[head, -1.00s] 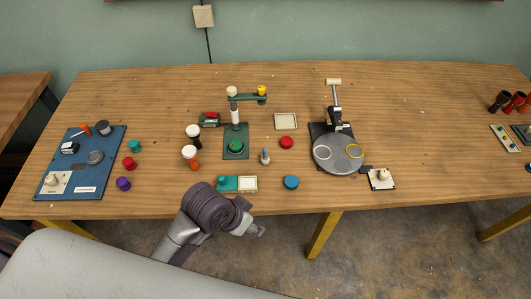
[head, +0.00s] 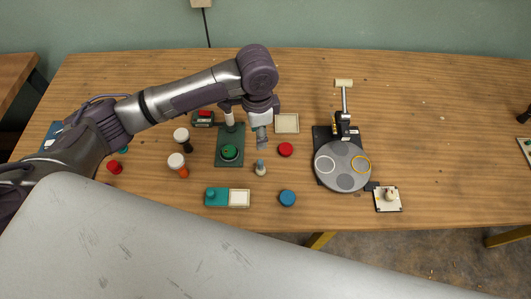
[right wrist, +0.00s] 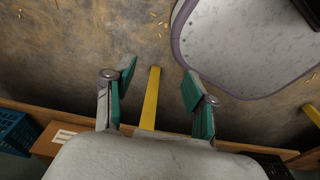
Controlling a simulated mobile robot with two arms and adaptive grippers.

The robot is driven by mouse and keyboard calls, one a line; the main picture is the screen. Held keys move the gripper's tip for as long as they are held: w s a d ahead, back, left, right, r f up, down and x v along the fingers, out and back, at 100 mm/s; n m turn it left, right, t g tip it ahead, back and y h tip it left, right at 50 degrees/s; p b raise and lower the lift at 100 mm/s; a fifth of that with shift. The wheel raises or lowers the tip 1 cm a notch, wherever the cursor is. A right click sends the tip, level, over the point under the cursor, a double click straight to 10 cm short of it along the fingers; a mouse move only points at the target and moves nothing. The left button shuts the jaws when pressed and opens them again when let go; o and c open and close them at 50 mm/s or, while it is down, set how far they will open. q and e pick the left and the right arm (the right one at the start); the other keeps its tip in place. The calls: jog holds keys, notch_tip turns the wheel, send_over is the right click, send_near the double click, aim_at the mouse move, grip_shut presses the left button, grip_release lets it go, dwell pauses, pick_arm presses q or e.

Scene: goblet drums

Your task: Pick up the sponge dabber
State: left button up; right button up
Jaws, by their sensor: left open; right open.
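A small upright piece with a pale body and a grey-green top, which looks like the sponge dabber (head: 260,168), stands on the table in the head view. It is between the green press base and the red round lid. My left gripper (head: 262,146) points down just behind and above it, apart from it. Its jaws are open, small and partly hidden by the wrist. My right gripper (right wrist: 158,88) shows in the right wrist view, open and empty, with floor and a yellow table leg behind its fingers.
The green press (head: 229,153) stands close on the left, partly behind my left arm. A red lid (head: 286,149), blue lid (head: 288,198), cream tray (head: 287,123) and teal-and-white pad box (head: 227,197) surround the dabber. A grey turntable (head: 343,166) stands to the right.

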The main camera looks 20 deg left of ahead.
pick_arm(q)
send_over(260, 161)
jog(key=f, duration=0.5)
jog(key=shift+a+f+p, duration=0.25)
jog(key=shift+a+p, duration=0.05)
jog(key=shift+p, duration=0.05)
jog(key=shift+w+f, duration=0.2)
jog(key=shift+f, duration=0.3)
jog(key=shift+w+f, duration=0.15)
jog(key=shift+f, duration=0.35)
jog(key=shift+s+d+f+p, duration=0.1)
jog(key=shift+f+p, duration=0.25)
jog(key=shift+f, duration=0.2)
jog(key=f, duration=0.2)
jog(key=shift+s+d+f+p, duration=0.2)
jog(key=shift+f+p, duration=0.1)
jog(key=shift+p, duration=0.1)
jog(key=shift+f, duration=0.75)
jog(key=c, duration=0.6)
jog(key=shift+c, duration=1.4)
grip_shut()
pick_arm(e)
jog(key=shift+g, duration=0.3)
jog(key=s, duration=0.1)
jog(key=s+r, duration=0.1)
jog(key=s, duration=0.1)
jog(key=s+r, duration=0.1)
jog(key=shift+s+r, duration=0.1)
jog(key=shift+s, duration=0.25)
